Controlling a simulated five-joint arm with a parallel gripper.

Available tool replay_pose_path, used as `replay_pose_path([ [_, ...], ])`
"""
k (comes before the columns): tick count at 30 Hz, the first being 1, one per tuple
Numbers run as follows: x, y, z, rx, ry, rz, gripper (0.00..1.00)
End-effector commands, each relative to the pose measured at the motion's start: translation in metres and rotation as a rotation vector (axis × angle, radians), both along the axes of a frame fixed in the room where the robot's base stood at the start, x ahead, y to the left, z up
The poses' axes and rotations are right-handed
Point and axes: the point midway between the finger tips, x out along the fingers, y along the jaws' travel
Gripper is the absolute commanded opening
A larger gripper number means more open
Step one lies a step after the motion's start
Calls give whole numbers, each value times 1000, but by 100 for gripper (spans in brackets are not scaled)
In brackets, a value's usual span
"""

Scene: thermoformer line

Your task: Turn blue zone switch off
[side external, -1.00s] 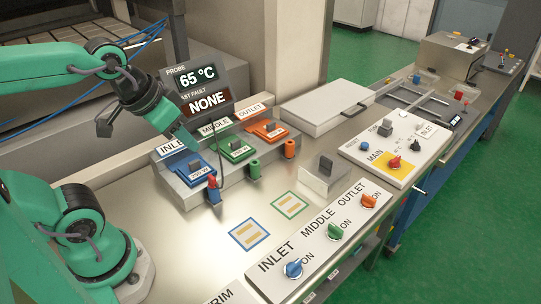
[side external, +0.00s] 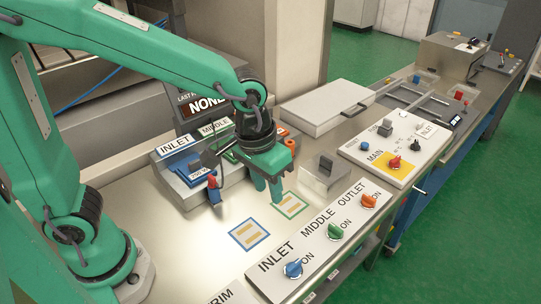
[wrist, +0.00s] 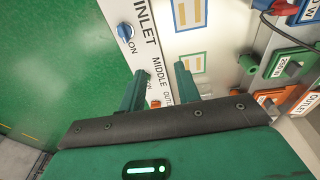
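The blue switch (side external: 293,268) is a round knob on the white front panel (side external: 262,281), under the word INLET, with ON printed beside it. It also shows at the upper left of the wrist view (wrist: 125,31). A green knob (side external: 335,230) and an orange knob (side external: 369,201) sit farther along the panel, under MIDDLE and OUTLET. My gripper (side external: 271,192) is above the bench behind the panel, near the green-outlined square, apart from the blue knob. In the wrist view my gripper (wrist: 162,72) has its fingers apart with nothing between them.
A blue-outlined square (side external: 249,235) and a green-outlined square (side external: 303,207) mark the bench. Behind stands a block with a blue plug unit (side external: 196,174) labelled INLET. A grey stand (side external: 322,178) and the MAIN panel (side external: 408,155) are to the right.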

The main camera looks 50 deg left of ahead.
Motion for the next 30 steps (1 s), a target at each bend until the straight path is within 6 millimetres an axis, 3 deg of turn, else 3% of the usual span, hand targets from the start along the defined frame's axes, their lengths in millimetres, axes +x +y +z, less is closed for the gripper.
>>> replay_pose_path([
  [6,0,-48,-36,32,79,-6,33],
  [12,-4,-77,-62,58,121,-3,33],
  [18,-6,-88,-71,69,135,0,33],
  [30,-7,-88,-82,70,137,1,33],
])
